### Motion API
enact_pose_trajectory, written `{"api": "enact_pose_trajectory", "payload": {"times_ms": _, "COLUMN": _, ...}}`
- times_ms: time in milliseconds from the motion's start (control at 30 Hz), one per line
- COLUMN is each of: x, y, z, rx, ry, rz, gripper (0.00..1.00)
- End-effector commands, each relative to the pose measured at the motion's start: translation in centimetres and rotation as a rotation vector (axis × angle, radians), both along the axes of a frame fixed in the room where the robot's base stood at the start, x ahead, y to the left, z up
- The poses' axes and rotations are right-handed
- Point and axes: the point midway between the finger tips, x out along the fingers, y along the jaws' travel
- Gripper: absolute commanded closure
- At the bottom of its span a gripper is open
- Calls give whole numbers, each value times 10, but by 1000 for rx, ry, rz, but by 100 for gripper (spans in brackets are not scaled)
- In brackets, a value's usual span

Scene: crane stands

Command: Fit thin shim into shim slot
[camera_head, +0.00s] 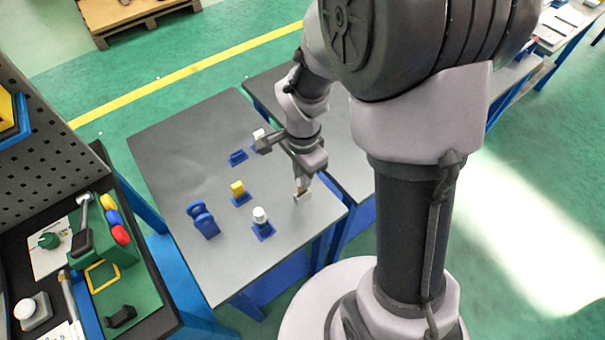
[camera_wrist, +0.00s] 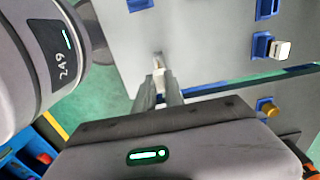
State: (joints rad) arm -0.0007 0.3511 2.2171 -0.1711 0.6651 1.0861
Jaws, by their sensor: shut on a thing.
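My gripper (camera_head: 301,186) is shut on the thin shim, above the right part of the grey table. The shim is a small pale piece (camera_head: 302,197) below the fingertips. In the wrist view my gripper (camera_wrist: 160,86) points away from the camera, with the pale shim (camera_wrist: 158,63) between the fingertips, partly hidden by them. A small blue holder with nothing seen in it (camera_head: 237,157) stands towards the back of the table. A blue piece with two upright rounded plates (camera_head: 203,221) stands at the left. I cannot tell which of these is the shim slot.
A yellow block (camera_head: 238,188) and a white-topped piece (camera_head: 260,215) sit in blue holders left of my gripper. Another white piece (camera_head: 258,134) stands behind, beside my wrist. The table's left area is clear. A dark bench with a green tray (camera_head: 140,285) adjoins at left.

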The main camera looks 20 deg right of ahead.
Motion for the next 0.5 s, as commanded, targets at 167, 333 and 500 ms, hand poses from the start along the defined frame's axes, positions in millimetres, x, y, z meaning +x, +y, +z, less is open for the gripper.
{"api": "enact_pose_trajectory", "payload": {"times_ms": 167, "x": 0, "y": 0, "z": -3, "rx": 0, "ry": 0, "rz": 0, "gripper": 100}}
{"api": "enact_pose_trajectory", "payload": {"times_ms": 333, "x": 0, "y": 0, "z": -7, "rx": 0, "ry": 0, "rz": 0, "gripper": 100}}
{"api": "enact_pose_trajectory", "payload": {"times_ms": 500, "x": 0, "y": 0, "z": -11, "rx": 0, "ry": 0, "rz": 0, "gripper": 100}}
